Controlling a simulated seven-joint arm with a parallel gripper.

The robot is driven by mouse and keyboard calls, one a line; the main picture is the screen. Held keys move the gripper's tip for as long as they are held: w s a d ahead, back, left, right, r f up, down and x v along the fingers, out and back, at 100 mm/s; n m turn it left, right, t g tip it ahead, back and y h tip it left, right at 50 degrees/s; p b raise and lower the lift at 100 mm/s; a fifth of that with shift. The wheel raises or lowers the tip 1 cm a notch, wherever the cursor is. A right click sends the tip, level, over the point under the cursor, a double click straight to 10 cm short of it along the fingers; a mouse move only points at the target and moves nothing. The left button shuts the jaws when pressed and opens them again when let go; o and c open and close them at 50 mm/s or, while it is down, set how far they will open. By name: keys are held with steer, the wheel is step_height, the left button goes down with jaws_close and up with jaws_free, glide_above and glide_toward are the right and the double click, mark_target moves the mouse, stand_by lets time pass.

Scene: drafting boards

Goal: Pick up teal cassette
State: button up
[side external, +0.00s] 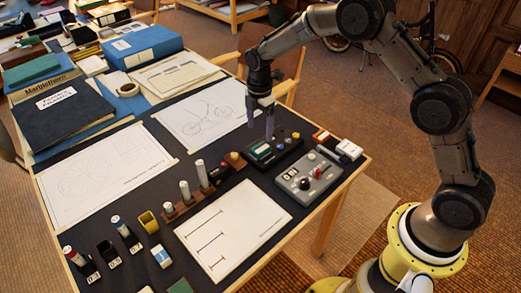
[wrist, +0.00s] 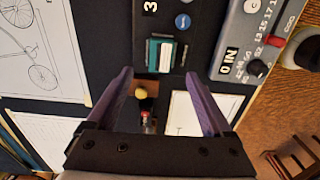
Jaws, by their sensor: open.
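The teal cassette (side external: 261,150) sits on a black device on the table, a little below my gripper in the side view. In the wrist view the teal cassette (wrist: 154,52), with a white part along its right, lies just beyond the fingertips, near the middle. My gripper (side external: 261,128) points down above the black device. Its two purple fingers show in the wrist view, and my gripper (wrist: 158,75) is open with nothing between the tips at their height. The exact gap above the cassette is hard to tell.
A grey control box (side external: 308,174) with knobs stands right of the black device. A small block with a yellow knob (side external: 235,158) is close on its left. White cylinders on a wooden rack (side external: 188,200) stand further left. Drawing sheets (side external: 233,227) lie flat nearby.

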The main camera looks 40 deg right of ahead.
mark_target(259, 148)
steer(key=shift+a+f, duration=0.15)
steer(key=shift+f, duration=1.7)
steer(key=shift+a+f, duration=0.1)
steer(key=shift+f, duration=1.75)
jaws_close()
